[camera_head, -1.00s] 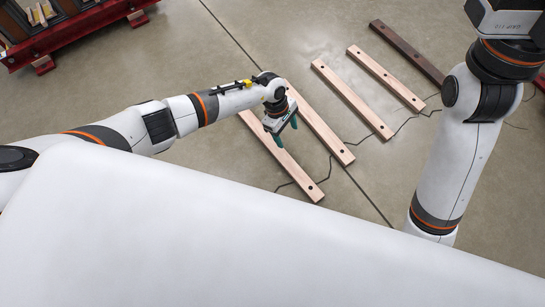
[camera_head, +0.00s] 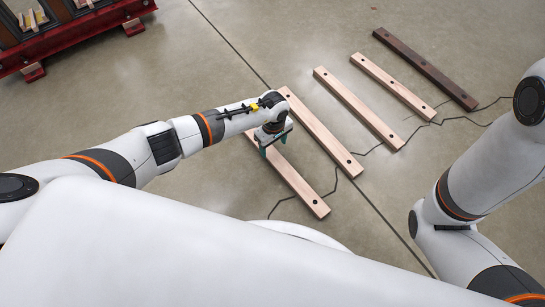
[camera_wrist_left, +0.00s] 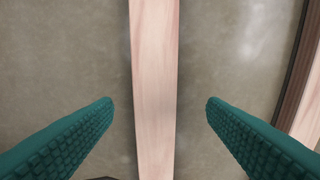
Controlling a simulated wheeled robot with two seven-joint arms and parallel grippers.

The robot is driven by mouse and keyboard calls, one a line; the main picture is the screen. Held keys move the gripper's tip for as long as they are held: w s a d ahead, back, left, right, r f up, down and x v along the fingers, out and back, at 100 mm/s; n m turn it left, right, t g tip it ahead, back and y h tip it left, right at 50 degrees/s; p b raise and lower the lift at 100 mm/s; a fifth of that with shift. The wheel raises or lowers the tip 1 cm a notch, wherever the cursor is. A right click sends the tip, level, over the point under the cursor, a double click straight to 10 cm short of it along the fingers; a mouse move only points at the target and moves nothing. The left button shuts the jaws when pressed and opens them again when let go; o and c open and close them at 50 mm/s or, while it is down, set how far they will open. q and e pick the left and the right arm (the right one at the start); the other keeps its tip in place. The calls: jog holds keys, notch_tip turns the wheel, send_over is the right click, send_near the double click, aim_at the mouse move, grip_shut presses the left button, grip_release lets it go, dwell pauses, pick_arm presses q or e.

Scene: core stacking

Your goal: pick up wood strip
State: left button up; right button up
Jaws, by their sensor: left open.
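Several pale wood strips with dark holes near their ends lie on the floor in the head view. The nearest strip (camera_head: 297,184) lies under my left gripper (camera_head: 274,147), which hides part of its far end. The other pale strips (camera_head: 322,134), (camera_head: 358,108) and (camera_head: 393,86) lie beyond it, roughly parallel. In the left wrist view, my left gripper (camera_wrist_left: 160,104) is open, with one teal finger on each side of a pale strip (camera_wrist_left: 154,70). Gaps show between both fingers and the strip. My right gripper is out of view.
A dark brown strip (camera_head: 425,68) lies farthest right. A red-framed rack (camera_head: 75,37) stands at the upper left. Thin dark lines run over the concrete floor among the strips. Bare floor (camera_head: 250,35) is open beyond the strips.

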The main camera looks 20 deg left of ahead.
aim_at(273, 154)
pick_arm(q)
jog(key=f+b, duration=0.2)
jog(key=f, duration=0.1)
jog(key=f+b, duration=0.1)
jog(key=shift+s+f, duration=0.25)
jog(key=shift+r, duration=0.1)
jog(key=c, duration=1.4)
